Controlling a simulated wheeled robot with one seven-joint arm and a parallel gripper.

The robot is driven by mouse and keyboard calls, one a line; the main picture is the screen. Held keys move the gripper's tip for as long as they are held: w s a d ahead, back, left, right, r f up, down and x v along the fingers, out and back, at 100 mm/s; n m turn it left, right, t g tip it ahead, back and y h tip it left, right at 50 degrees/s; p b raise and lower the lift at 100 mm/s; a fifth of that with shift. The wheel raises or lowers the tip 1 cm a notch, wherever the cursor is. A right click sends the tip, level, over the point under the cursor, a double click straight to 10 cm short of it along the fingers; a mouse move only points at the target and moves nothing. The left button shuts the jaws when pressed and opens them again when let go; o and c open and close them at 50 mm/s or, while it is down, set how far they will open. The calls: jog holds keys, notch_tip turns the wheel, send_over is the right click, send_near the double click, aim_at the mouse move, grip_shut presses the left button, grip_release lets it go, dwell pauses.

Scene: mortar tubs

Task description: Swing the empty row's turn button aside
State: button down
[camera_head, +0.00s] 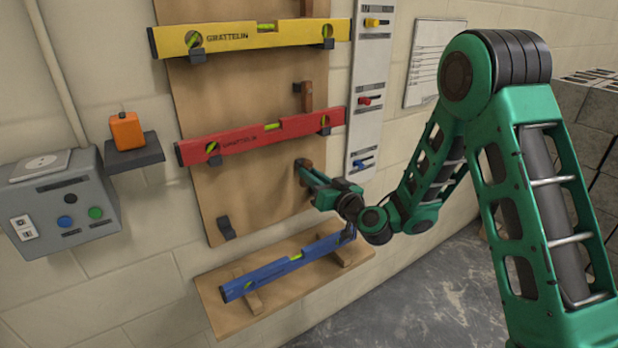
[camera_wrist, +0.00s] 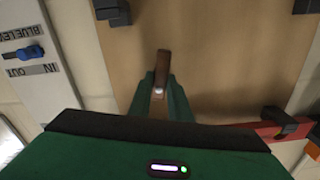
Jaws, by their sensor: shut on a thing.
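The empty row is the lowest on the wooden board (camera_head: 215,190); its left bracket (camera_head: 226,228) holds nothing. The brown wooden turn button of that row (camera_head: 306,163) sits at its upper right, below the red level. In the wrist view the turn button (camera_wrist: 163,65) stands roughly upright between the fingers, with a pale screw head showing. My gripper (camera_head: 304,170) is shut on it; the fingers also show in the wrist view (camera_wrist: 159,92). The blue level (camera_head: 288,266) lies on the low shelf (camera_head: 218,312) below the board.
The red level (camera_head: 245,139) and yellow level (camera_head: 225,38) hang above, beside other turn buttons. A white strip with yellow, red and blue sliders (camera_head: 368,95) is right of the board. A grey switch box (camera_head: 65,205) and an orange object (camera_head: 126,131) are left.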

jog(key=shift+s+a+r+m, duration=0.1)
jog(key=shift+m, duration=2.4)
jog(key=shift+s+a+r+m, duration=0.1)
jog(key=shift+s+m, duration=0.05)
jog(key=shift+m, duration=2.35)
jog(key=shift+s+r+m, duration=0.1)
jog(key=shift+m, duration=2.4)
jog(key=c, duration=1.7)
grip_release()
jog(key=shift+o, duration=0.3)
jog(key=shift+r, duration=0.1)
